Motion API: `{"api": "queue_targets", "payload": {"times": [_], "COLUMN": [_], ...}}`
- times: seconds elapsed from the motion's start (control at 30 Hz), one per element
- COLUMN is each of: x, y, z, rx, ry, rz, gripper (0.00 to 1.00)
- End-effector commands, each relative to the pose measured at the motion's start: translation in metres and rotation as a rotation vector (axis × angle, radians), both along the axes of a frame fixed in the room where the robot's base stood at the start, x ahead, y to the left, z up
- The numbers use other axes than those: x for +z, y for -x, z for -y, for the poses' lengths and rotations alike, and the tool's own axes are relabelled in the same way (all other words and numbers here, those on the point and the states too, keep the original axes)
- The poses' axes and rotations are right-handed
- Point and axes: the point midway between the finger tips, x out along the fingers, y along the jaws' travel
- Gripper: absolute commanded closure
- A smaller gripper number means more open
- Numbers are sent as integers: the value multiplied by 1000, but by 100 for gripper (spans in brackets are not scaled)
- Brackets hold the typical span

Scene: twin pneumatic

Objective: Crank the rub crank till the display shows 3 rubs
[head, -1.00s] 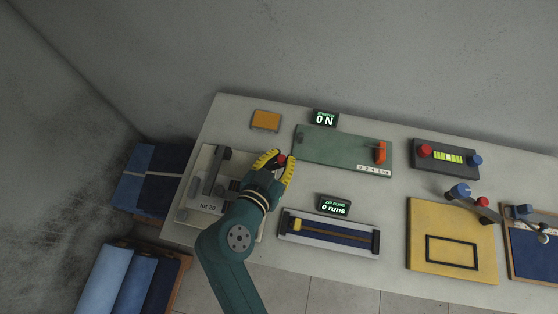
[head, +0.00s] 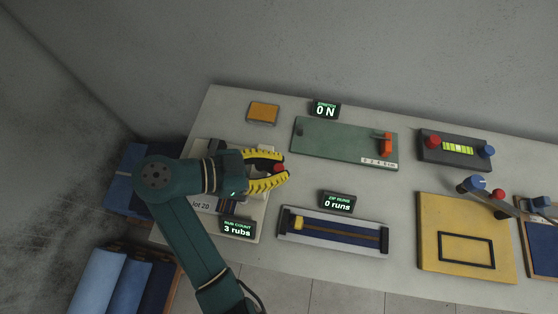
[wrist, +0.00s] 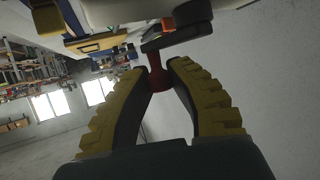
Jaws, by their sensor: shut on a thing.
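The rub count display (head: 238,228) stands at the front of the left-hand rub tester and reads "3 rubs". The tester's pale base plate (head: 200,227) is partly hidden under my arm. The red crank knob (head: 280,167) sits between the tips of my yellow-padded gripper (head: 283,176), which is shut on it. In the wrist view the red knob (wrist: 158,78) is between the fingertips of my gripper (wrist: 165,72), with the dark crank arm (wrist: 172,38) just beyond. Most of the crank arm is hidden in the head view.
A green board with an orange handle (head: 386,142) lies to the right, with a "0 N" display (head: 326,109) behind it. A zip rig (head: 335,240) and its "0 runs" display (head: 338,202) are in front. An orange pad (head: 263,112) lies at the back left.

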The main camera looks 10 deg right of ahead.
Motion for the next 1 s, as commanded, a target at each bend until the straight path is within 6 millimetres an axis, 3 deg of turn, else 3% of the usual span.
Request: {"api": "queue_targets", "payload": {"times": [0.03,0.3,1.0], "x": [20,30,7], "y": [-1,-1,11], "z": [0,-7,-19], "rx": [-27,-154,-509], "ry": [5,6,13], "rz": [16,13,12], "gripper": [100,100,100]}}
